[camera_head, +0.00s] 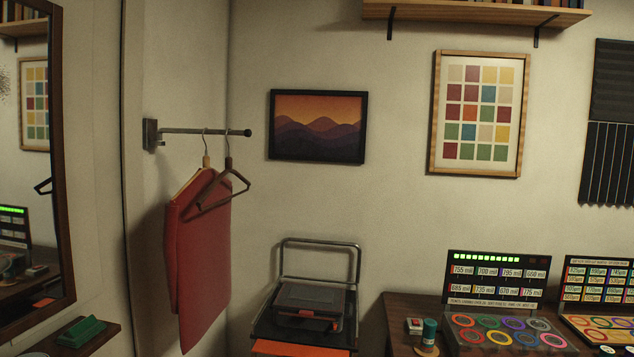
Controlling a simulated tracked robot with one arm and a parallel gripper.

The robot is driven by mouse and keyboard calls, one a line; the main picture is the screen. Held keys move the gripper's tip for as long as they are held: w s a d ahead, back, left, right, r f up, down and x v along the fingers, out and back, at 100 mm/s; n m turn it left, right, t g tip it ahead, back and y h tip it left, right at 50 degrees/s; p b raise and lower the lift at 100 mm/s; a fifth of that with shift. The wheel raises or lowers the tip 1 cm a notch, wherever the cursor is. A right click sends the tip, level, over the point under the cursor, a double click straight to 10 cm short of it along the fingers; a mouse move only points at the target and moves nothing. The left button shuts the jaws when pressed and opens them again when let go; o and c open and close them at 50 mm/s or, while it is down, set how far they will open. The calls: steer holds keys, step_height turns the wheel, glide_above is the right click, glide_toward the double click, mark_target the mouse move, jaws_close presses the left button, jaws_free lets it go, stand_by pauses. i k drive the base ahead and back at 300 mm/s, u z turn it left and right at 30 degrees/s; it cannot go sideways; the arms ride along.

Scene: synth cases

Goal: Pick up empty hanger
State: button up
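An empty dark brown hanger (227,187) hangs by its hook from a short wall rod (195,131), near the rod's round end knob. Just left of it and partly behind it, a lighter wooden hanger (206,161) hangs from the same rod and bears a red cloth (205,265). The empty hanger overlaps the upper part of the cloth in the picture; I cannot tell whether they touch. My gripper is not in view.
A cart (325,248) with a dark device stands below right of the rod. A brown desk (400,305) with lit panels is at lower right. A mirror (62,165) and a small shelf (95,345) are at left. A framed mountain picture (318,126) hangs right of the rod.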

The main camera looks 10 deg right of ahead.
mark_target(229, 160)
steer(key=z, duration=0.4)
steer(key=i, duration=1.25)
steer(key=z, duration=0.3)
steer(key=i, duration=1.65)
steer(key=u, duration=0.2)
